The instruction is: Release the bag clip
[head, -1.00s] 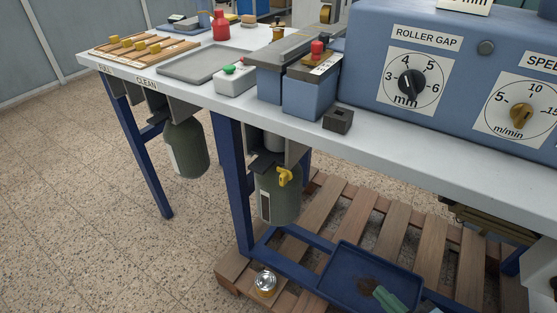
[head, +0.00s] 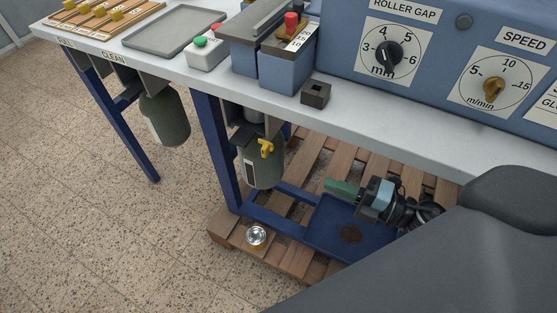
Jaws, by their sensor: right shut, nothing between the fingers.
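The yellow bag clip (head: 266,148) is at the upper part of the grey-green bag (head: 264,174) that hangs under the table. I cannot make out its jaws at this size. My right gripper (head: 331,185) comes in from the right with its green fingers pointing left. The fingers are together and empty. They are to the right of the clip and a little lower in the picture, apart from it, in front of the pallet and above the blue tray. My left gripper is not in view.
A second green bag (head: 165,118) hangs farther left. A blue table leg (head: 215,150) stands just left of the clipped bag. A blue tray (head: 318,236) with a dark patch and a metal tin (head: 256,237) are low on the wooden pallet (head: 225,228). The table (head: 365,125) is above.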

